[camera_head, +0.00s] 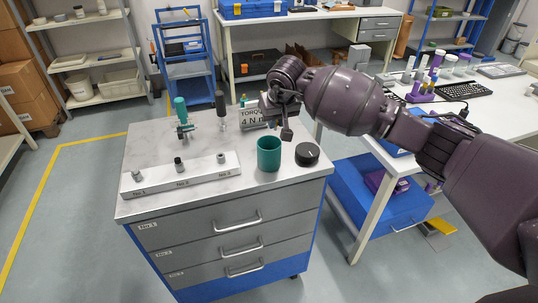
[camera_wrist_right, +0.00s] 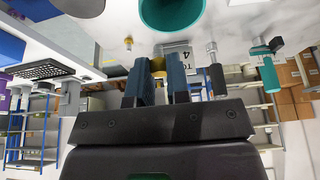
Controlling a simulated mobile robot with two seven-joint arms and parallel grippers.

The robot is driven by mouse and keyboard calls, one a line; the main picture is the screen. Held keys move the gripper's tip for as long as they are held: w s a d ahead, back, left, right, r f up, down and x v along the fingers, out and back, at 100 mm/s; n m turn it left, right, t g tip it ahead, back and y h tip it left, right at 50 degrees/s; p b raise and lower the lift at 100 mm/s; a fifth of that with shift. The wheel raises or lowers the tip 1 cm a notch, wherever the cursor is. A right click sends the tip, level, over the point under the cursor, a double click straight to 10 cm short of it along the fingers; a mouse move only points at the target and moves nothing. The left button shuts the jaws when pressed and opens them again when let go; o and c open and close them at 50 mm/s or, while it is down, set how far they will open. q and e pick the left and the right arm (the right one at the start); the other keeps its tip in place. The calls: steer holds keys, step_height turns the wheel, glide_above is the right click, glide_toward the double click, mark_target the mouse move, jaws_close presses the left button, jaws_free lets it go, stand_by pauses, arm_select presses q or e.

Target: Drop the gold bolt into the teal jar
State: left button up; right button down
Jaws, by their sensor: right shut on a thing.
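The teal jar (camera_head: 269,157) stands open and upright on the cabinet's top, near its front right; its rim also shows at the top of the wrist view (camera_wrist_right: 172,18). My right gripper (camera_head: 287,134) is just behind and to the right of the jar, apart from it. In the wrist view its dark fingers (camera_wrist_right: 158,82) are shut on the gold bolt (camera_wrist_right: 158,64), which shows between them and is partly hidden. The head view does not show the bolt clearly. My left gripper is not in view.
A black round lid-like piece (camera_head: 307,154) lies right of the jar. A grey rack (camera_head: 185,177) with knobs is to its left. A sign (camera_head: 252,117), teal-handled tool (camera_head: 182,115) and black-handled tool (camera_head: 221,108) stand behind. A small brass-coloured piece (camera_wrist_right: 128,43) shows in the wrist view.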

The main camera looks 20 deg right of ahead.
steer(key=c, duration=1)
jaws_free()
steer(key=v, duration=1)
steer(key=shift+s+r, duration=0.25)
steer(key=shift+r, duration=0.1)
